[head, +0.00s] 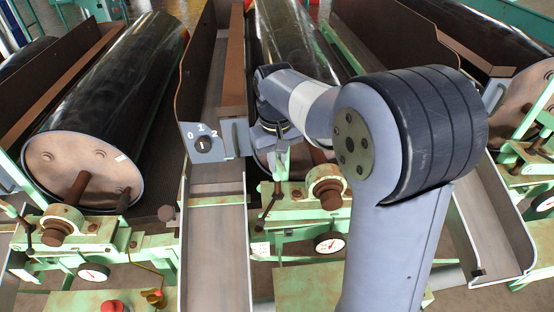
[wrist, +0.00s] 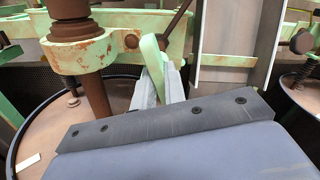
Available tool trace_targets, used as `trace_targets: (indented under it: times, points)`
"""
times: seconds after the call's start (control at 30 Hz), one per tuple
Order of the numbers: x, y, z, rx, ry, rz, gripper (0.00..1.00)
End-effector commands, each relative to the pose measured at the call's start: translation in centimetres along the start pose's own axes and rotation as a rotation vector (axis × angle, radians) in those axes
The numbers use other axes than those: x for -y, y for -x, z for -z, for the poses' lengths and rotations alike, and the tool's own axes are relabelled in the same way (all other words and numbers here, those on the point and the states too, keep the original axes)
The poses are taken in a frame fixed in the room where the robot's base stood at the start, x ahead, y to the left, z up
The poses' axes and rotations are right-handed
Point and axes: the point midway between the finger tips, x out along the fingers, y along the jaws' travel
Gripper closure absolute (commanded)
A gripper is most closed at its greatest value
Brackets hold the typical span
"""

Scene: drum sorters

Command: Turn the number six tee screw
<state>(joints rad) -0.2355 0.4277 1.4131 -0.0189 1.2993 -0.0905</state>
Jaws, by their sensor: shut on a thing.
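In the head view my gripper (head: 281,150) points down at the green frame of the middle drum sorter, its fingers small and partly covered by my wrist. In the wrist view my gripper (wrist: 160,88) has its two grey fingers closed around a pale green bar (wrist: 152,58). A dark slanted rod (wrist: 178,18), which looks like a tee screw handle, is right beside this bar; the head view shows a dark rod (head: 268,203) just below my gripper. I cannot tell whether the green bar belongs to the tee screw. No number six label is readable.
A rusty bearing and shaft (wrist: 70,30) stand close left of my fingers. A 0-1-2 switch box (head: 208,143) is left of my gripper. A dial gauge (head: 329,243) sits lower right.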

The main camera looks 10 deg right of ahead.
Motion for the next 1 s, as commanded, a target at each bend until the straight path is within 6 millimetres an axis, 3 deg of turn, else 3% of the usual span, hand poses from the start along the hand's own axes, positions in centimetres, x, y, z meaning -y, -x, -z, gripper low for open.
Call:
trace_targets:
  times: [0.37,1.0]
  points:
    - [0.00,0.16,0.05,-0.001,0.149,0.001,1.00]
    - [-0.02,0.14,0.06,-0.001,0.661,0.004,1.00]
